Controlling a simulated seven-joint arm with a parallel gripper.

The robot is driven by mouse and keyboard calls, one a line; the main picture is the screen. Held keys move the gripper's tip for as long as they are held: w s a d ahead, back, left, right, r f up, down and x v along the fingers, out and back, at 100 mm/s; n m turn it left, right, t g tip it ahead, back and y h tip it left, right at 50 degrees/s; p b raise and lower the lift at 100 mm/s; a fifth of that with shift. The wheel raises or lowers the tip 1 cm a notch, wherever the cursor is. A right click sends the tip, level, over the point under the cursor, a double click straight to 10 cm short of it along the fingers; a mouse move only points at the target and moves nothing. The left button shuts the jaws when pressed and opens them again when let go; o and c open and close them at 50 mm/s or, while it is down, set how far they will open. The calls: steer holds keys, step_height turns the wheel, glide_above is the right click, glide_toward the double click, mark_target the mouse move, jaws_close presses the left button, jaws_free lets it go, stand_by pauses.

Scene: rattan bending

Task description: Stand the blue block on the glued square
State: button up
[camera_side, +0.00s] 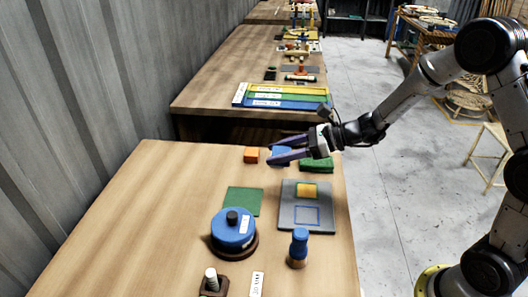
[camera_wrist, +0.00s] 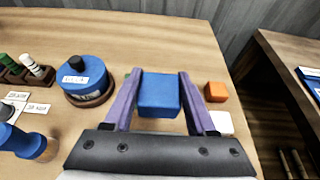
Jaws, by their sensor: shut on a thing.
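My gripper (camera_side: 268,150) is over the far part of the table, its purple fingers pointing left. It is shut on the blue block (camera_side: 281,155), which sits between the fingers in the wrist view (camera_wrist: 159,95). Whether the block touches the table is hard to tell. A grey board (camera_side: 287,205) lies nearer in the side view. It carries a yellow square (camera_side: 307,190) and, in front of that, a blue square outline (camera_side: 307,215) with nothing standing inside. I cannot tell which of these is glued.
An orange block (camera_side: 251,154) stands just left of the gripper, and a green item (camera_side: 316,164) lies to its right. A green mat (camera_side: 243,201), a blue round container (camera_side: 233,229) and a blue-topped bottle (camera_side: 299,247) stand nearer. Bare tabletop lies at left.

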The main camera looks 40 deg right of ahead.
steer(key=shift+s+d+r, duration=0.1)
steer(key=shift+s+r, duration=0.3)
steer(key=shift+s, duration=0.35)
steer(key=s+d+n+g+y, duration=0.1)
steer(key=s+d, duration=0.2)
steer(key=s, duration=1.2)
steer(key=m+h, duration=0.1)
glide_above(305, 190)
steer(key=s, duration=0.1)
steer(key=shift+t, duration=0.4)
steer(key=f, duration=0.7)
steer(key=shift+s+a, duration=0.1)
steer(key=shift+s, duration=0.1)
steer(key=shift+w+f, duration=0.7)
steer(key=shift+f, duration=1.5)
